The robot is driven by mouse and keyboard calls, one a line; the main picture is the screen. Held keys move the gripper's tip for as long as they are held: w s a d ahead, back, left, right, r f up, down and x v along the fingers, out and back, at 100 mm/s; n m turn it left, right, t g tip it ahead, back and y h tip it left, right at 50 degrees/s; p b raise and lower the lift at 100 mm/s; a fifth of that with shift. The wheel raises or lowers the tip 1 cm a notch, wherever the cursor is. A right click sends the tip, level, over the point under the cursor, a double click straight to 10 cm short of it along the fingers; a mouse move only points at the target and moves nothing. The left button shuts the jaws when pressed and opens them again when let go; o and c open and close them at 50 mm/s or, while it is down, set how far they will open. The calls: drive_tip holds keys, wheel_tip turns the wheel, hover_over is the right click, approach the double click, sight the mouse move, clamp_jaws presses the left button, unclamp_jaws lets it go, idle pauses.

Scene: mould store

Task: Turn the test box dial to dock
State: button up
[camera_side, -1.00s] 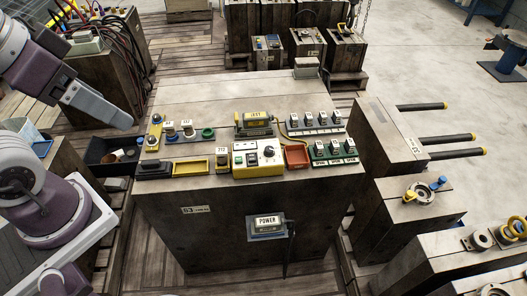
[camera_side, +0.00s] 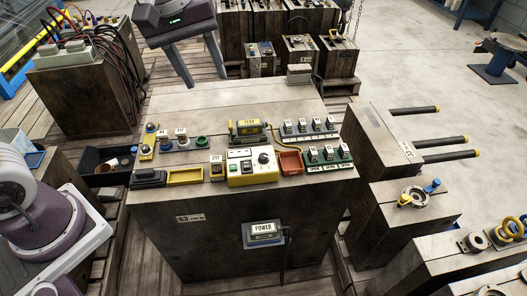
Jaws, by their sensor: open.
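The test box (camera_side: 240,180) is a yellow box with a pale face near the front middle of the large dark block's top. Its round dial (camera_side: 263,158) has a dark knob on a light plate, at the right of the face. The dial's markings and pointing direction are too small to read. My gripper (camera_side: 207,80) is open and empty, its two grey fingers spread and pointing down. It appears above the back left of the block, well apart from the dial. Nothing covers the test box.
The block (camera_side: 190,105) has clear room at its back. Labelled rows (camera_side: 309,128) stand at right.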

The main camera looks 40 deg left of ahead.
drive_tip(key=w+d+f+n+g, duration=0.1)
drive_tip(key=w+f+n, duration=0.2)
drive_tip(key=w+f, duration=0.3)
drive_tip(key=n+g, duration=0.2)
drive_tip(key=n, duration=0.5)
hover_over(263, 156)
drive_tip(key=shift+y, duration=0.3)
wheel_tip(263, 156, down, 19)
drive_tip(key=shift+d+r, duration=0.1)
drive_tip(key=shift+r, duration=0.05)
wheel_tip(263, 156, down, 7)
drive_tip(key=shift+r, duration=0.15)
clamp_jaws()
